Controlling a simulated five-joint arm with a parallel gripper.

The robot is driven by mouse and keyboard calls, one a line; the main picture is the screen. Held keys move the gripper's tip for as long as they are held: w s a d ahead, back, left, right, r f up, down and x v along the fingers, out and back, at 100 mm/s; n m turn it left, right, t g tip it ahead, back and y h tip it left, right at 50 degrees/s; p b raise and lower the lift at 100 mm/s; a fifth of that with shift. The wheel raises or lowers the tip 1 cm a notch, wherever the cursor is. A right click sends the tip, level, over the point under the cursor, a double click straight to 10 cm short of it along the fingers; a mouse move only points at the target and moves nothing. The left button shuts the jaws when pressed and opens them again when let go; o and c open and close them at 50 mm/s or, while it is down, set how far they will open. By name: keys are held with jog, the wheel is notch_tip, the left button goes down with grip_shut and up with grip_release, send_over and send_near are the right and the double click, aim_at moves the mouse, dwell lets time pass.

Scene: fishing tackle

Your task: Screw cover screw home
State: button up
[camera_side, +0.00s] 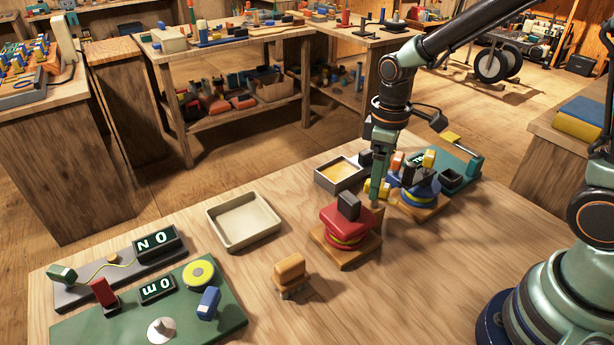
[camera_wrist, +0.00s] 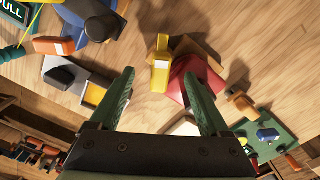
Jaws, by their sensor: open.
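I cannot tell for certain which part is the cover screw. A red reel-like body (camera_side: 343,228) with a dark upright knob (camera_side: 348,205) sits on a wooden base (camera_side: 330,247). My gripper (camera_side: 378,190) points down just right of it, in the side view. In the wrist view my gripper (camera_wrist: 159,78) is open, its green fingers apart. A yellow upright piece with a pale label (camera_wrist: 160,65) shows between the fingertips, beside the red body (camera_wrist: 198,78). I cannot tell whether the fingers touch it. The screw's seat is hidden.
A blue and yellow reel (camera_side: 416,190) on a wooden base stands close right of my gripper. Behind is a grey tray with yellow contents (camera_side: 343,173). An empty cream tray (camera_side: 243,220), an orange block (camera_side: 290,270) and a green panel (camera_side: 215,325) lie left.

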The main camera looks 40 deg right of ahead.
jog(key=shift+r, duration=2.1)
jog(key=shift+r, duration=0.1)
jog(key=shift+r, duration=0.2)
jog(key=s+d+r+m+t, duration=0.2)
jog(key=s+r+m+t, duration=0.3)
jog(key=r, duration=0.4)
jog(key=shift+s+d+m+t, duration=0.3)
jog(key=shift+s+m, duration=0.3)
jog(key=shift+s, duration=0.65)
